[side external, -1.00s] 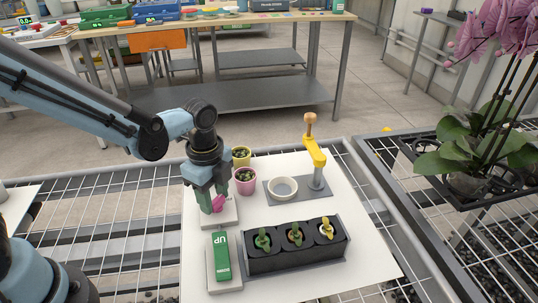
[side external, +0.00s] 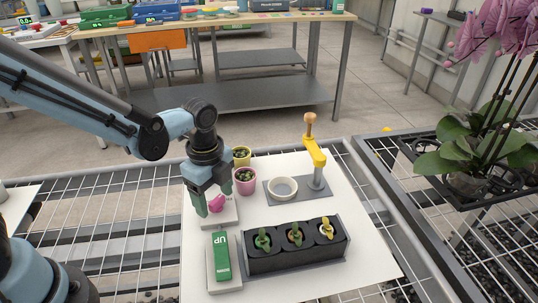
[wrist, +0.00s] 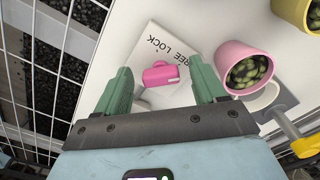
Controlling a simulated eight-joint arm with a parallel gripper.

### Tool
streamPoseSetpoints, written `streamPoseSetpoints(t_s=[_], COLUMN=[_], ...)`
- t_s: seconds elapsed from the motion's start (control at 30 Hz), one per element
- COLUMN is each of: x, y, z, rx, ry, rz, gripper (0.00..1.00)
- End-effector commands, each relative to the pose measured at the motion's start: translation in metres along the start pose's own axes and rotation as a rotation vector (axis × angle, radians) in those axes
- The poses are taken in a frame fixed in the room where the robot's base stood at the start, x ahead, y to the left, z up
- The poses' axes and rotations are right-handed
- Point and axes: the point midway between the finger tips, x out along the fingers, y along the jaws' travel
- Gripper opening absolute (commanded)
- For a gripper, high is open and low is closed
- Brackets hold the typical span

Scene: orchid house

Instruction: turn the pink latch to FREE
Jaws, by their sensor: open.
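The pink latch (side external: 217,203) sits on a pale plate (side external: 226,217) at the left of the white board. In the wrist view the latch (wrist: 160,74) is a small pink block, and the plate's printed words FREE and LOCK run beside it; FREE is partly covered by a finger. My gripper (side external: 215,197) is open with its green fingers low at the plate. In the wrist view, my gripper (wrist: 162,84) has one finger on each side of the latch, with visible gaps. I cannot tell which word the latch points to.
A green UP switch (side external: 221,256) stands in front of the plate. Pink (side external: 244,181) and yellow (side external: 242,156) pots are close behind my gripper. A black planter (side external: 296,245), a white dish (side external: 283,188) and a yellow lever (side external: 316,155) are to the right.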

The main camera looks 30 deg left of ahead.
Motion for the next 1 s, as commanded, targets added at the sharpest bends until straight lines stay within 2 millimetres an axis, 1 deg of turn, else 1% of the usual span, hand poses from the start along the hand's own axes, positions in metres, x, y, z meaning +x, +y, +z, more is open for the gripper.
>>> streamPoseSetpoints(t_s=[0.17,0.27,0.37,0.8,1.0], x=[-0.002,-0.008,-0.02,-0.089,-0.111], y=[0.0,0.0,0.0,0.0,0.0], z=[0.0,0.0,0.0,0.0,0.0], rx=[-0.001,-0.001,-0.001,0.0,0.0], ry=[0.0,0.0,0.0,0.0,0.0], rz=[0.0,0.0,0.0,0.0,0.0], gripper=[0.7,0.7,0.7,0.7,0.7])
